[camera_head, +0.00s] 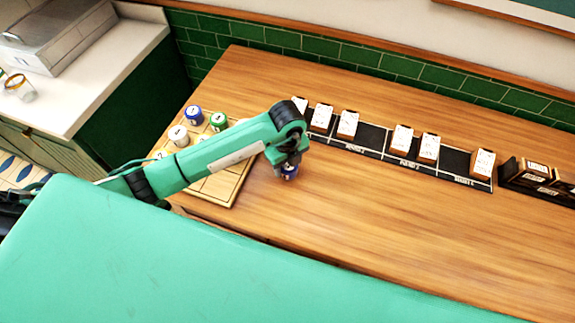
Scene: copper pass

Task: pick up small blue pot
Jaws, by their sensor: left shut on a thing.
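A small blue pot (289,172) is between the fingers of my left gripper (288,165), at the right edge of a light wooden board (222,186). The gripper points down and is shut on the pot, hiding its upper part. I cannot tell whether the pot touches the table. My left arm hides part of the board. My right gripper is not in view.
A black strip (373,142) with several upright white-faced cards (347,124) lies along the back of the wooden table (400,220). A dark box (533,172) stands at the right. The table's middle and front right are clear. A green-tiled wall (385,70) bounds the back.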

